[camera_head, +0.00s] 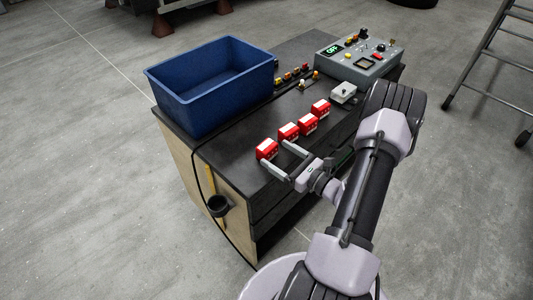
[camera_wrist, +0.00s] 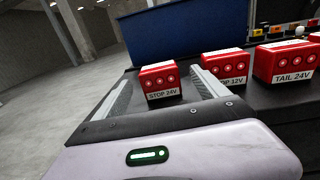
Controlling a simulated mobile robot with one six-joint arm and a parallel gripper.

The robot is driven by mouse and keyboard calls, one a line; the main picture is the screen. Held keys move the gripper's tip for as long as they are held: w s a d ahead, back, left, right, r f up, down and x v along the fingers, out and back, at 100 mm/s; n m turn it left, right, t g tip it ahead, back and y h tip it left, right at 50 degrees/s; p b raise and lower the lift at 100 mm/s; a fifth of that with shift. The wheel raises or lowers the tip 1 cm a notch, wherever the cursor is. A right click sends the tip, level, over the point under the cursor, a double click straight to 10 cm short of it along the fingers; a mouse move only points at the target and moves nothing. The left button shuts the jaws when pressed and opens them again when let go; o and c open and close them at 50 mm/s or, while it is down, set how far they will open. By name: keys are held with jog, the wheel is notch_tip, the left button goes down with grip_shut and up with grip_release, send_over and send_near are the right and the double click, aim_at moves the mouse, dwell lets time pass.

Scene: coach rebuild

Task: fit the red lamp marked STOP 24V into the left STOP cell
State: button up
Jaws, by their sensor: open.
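The red lamp marked STOP 24V (camera_wrist: 160,79) stands on the dark bench top, its white label facing the wrist camera. In the head view it is the nearest lamp of the row (camera_head: 267,148). My gripper (camera_head: 275,157) is open, low over the bench top at the near end of the row. In the wrist view its two fingers (camera_wrist: 160,76) lie to either side of the STOP 24V lamp, with visible gaps; the lamp appears just beyond or between the tips, and I cannot tell which. I cannot make out the left STOP cell in either view.
A red lamp ending 12V (camera_wrist: 225,66), its label partly hidden by the right finger, and a TAIL 24V lamp (camera_wrist: 288,61) stand close on the right. A blue crate (camera_head: 208,105) stands behind. A grey control box (camera_head: 350,65) and small coloured parts (camera_head: 292,75) lie farther back.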

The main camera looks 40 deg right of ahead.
aim_at(273, 149)
jog(key=w, duration=0.1)
jog(key=w+b, duration=0.1)
jog(key=w, duration=0.3)
jog(key=shift+a+r, duration=0.25)
jog(key=shift+a, duration=0.15)
jog(key=c, duration=1.7)
jog(key=shift+r, duration=0.35)
notch_tip(273, 149, up, 4)
jog(key=shift+f+p, duration=0.15)
jog(key=shift+p, duration=0.9)
jog(key=s+a+p, duration=0.2)
jog(key=s+a, duration=0.6)
jog(key=s, duration=0.6)
jog(key=w+a+r+n+g+y, duration=0.1)
jog(key=w+a+n+y, duration=0.1)
jog(key=w+a, duration=0.5)
jog(key=w+a+r+n+g+y, duration=0.1)
jog(key=w+a+y, duration=0.3)
jog(key=w+a, duration=0.4)
jog(key=a+r+n, duration=0.1)
jog(key=a, duration=0.2)
jog(key=shift+w+a+r, duration=0.25)
jog(key=shift+w+r, duration=0.05)
